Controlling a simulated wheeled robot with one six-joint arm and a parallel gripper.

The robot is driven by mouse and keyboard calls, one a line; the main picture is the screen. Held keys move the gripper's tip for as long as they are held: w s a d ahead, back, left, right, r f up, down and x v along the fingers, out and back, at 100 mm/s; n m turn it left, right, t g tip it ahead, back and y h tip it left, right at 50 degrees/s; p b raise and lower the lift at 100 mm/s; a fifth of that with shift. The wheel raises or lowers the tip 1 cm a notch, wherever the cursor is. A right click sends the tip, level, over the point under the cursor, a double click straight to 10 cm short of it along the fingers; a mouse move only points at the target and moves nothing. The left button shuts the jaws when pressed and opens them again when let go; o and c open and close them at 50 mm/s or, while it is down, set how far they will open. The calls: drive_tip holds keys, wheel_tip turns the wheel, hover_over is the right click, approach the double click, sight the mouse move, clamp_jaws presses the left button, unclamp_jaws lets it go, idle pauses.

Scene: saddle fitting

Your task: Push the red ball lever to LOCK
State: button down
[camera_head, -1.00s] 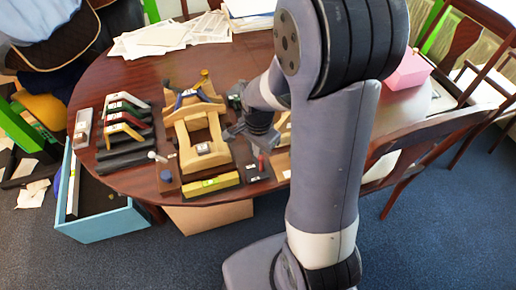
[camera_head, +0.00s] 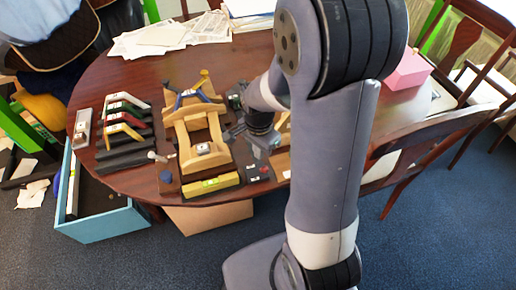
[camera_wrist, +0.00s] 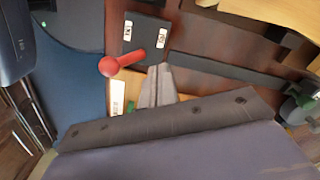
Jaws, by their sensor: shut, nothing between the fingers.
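The red ball lever (camera_wrist: 111,67) shows in the wrist view, its ball at the left end of a short red arm. It sits on a black plate (camera_wrist: 145,30) with two small white labels, whose wording I cannot read clearly. My gripper (camera_wrist: 161,70) is shut and empty, its fingertips just right of the lever's arm. I cannot tell whether they touch it. In the head view my gripper (camera_head: 272,150) is low over the right end of the fixture and hides most of the lever.
A wooden saddle frame (camera_head: 203,150) with a yellow-green level bar (camera_head: 211,185) stands left of my gripper. Coloured clamps (camera_head: 124,120) lie further left on the table.

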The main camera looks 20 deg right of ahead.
wheel_tip(320, 180, up, 7)
drive_tip(key=p, duration=0.5)
drive_tip(key=shift+p, duration=0.35)
wheel_tip(320, 180, down, 7)
drive_tip(key=b, duration=0.6)
drive_tip(key=shift+f, duration=0.15)
drive_tip(key=shift+s+r, duration=0.2)
drive_tip(key=shift+s, duration=0.05)
drive_tip(key=shift+w, duration=0.1)
